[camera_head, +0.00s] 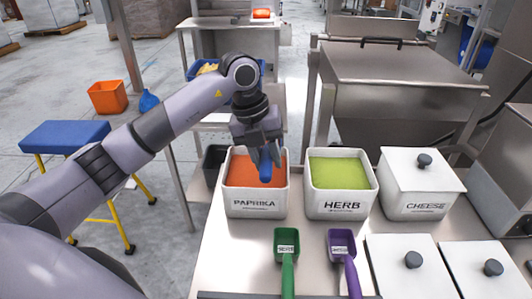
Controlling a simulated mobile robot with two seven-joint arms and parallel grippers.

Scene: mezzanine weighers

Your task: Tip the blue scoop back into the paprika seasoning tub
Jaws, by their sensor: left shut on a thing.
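The paprika tub (255,206) is white, labelled PAPRIKA and filled with orange-red seasoning. It stands at the left of the row of tubs on the steel counter. My left gripper (265,150) is above the tub, pointing down, and shut on the blue scoop (265,171). The blue scoop hangs below the fingers, over the paprika. Most of the scoop is hidden by the gripper, so I cannot tell its tilt, what it holds or whether it touches the seasoning. My right gripper is not in view.
The herb tub (340,207) with green seasoning stands just right. A lidded cheese tub (418,207) is beyond it. A green scoop (287,246) and a purple scoop (342,246) lie in front on the counter (235,255). White lids (408,280) cover the front right.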

